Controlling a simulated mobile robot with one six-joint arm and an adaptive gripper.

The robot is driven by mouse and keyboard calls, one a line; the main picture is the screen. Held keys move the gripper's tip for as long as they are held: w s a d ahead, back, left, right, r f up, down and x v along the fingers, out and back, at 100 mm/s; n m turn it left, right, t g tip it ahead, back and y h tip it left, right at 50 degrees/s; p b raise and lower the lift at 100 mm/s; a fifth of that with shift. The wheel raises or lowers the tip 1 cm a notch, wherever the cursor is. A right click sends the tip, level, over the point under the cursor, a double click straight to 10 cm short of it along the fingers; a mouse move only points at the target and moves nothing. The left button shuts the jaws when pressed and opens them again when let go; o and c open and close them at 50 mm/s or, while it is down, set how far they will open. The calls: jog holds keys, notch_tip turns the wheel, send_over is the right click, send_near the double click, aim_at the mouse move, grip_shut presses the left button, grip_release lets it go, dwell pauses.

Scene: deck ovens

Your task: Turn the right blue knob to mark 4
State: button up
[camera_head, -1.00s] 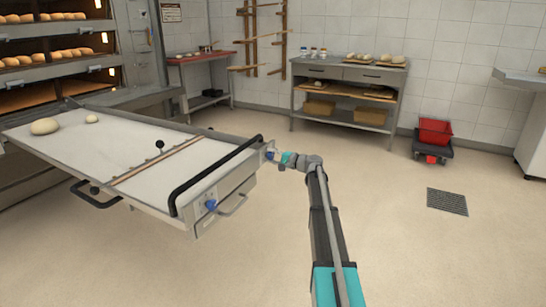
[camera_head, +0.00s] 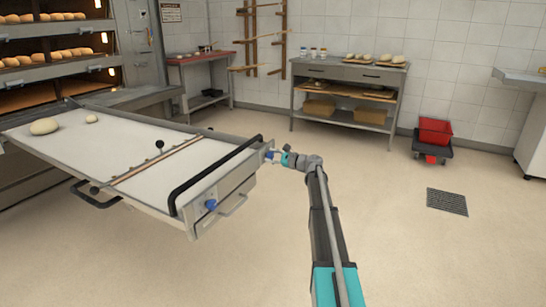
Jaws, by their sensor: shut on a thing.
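Two blue knobs sit on the front panel of the white loading table (camera_head: 118,148). The left blue knob (camera_head: 210,205) is in plain view on the panel, with nothing touching it. The right blue knob (camera_head: 269,156) is at the panel's far right end, and my gripper (camera_head: 274,157) is shut on it. The gripper's fingers hide part of this knob. The marks around the right knob are too small to read, so I cannot tell which mark it points to.
A black bar handle (camera_head: 218,172) runs along the table's front edge. A metal handle (camera_head: 233,205) sticks out beside the left knob. Two dough pieces lie on the table.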

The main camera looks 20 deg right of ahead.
jog(key=shift+d+m, duration=0.15)
jog(key=shift+m, duration=0.35)
jog(key=o, duration=1.2)
jog(key=shift+c, duration=0.2)
jog(key=shift+v, duration=0.8)
jog(key=v, duration=1)
jog(key=shift+s, duration=0.15)
